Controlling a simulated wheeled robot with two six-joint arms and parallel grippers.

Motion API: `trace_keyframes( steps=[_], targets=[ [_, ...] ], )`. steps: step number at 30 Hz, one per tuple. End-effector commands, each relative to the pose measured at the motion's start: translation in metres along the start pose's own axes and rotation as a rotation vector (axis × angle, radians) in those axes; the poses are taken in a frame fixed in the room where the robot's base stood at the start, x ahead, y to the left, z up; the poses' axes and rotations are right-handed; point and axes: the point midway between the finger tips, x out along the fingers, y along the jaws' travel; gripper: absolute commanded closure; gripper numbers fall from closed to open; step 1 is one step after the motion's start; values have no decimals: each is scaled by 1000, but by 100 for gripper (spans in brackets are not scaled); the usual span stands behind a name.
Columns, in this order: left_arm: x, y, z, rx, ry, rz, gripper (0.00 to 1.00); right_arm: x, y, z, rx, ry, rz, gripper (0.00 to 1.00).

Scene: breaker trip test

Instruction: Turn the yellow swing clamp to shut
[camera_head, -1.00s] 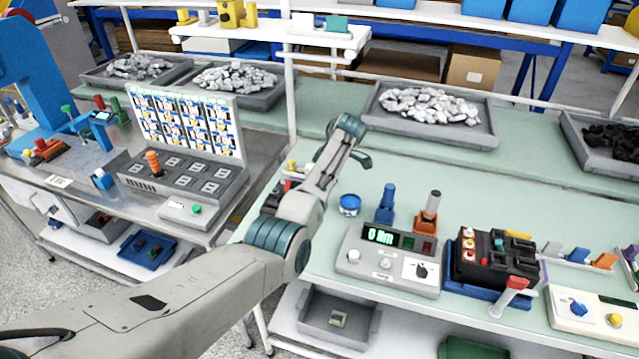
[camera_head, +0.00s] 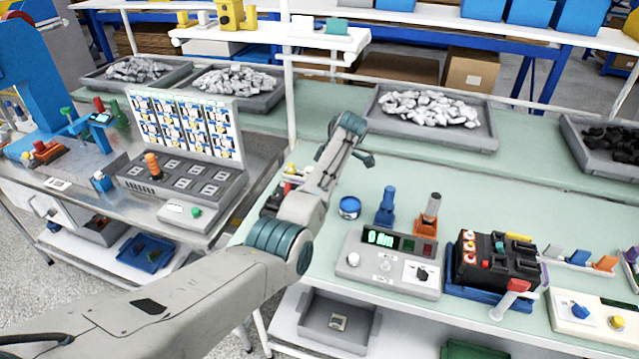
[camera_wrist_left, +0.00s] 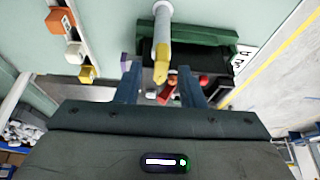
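In the left wrist view, a yellow-ended bar (camera_wrist_left: 163,62) on a pale grey post (camera_wrist_left: 161,22) looks like the swing clamp. It lies between the fingers of my left gripper (camera_wrist_left: 160,70), which stand apart with a gap on each side. I cannot tell whether either finger touches it. A dark green block (camera_wrist_left: 205,32) sits behind the post. My right gripper is not in view.
A black breaker unit (camera_head: 492,262) and a grey tester (camera_head: 388,262) with a green display stand on the bench right of my arm. A blue round container (camera_head: 349,207) stands nearer the arm. In the wrist view, orange (camera_wrist_left: 60,20) and yellow (camera_wrist_left: 87,73) blocks line the left.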

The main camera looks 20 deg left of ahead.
Motion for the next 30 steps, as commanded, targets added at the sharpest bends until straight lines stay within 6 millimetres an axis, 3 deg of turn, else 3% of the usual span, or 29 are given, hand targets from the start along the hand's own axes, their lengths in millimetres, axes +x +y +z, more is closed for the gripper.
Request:
trace_keyframes(
  steps=[9, 15, 30],
  targets=[
    [-61, 1, 2, -2, 0, 5, 65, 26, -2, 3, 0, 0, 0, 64],
    [-88, 0, 1, -1, -1, 2, 65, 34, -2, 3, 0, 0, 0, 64],
    [-95, 0, 0, -1, 0, 1, 65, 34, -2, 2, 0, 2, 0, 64]
  ],
)
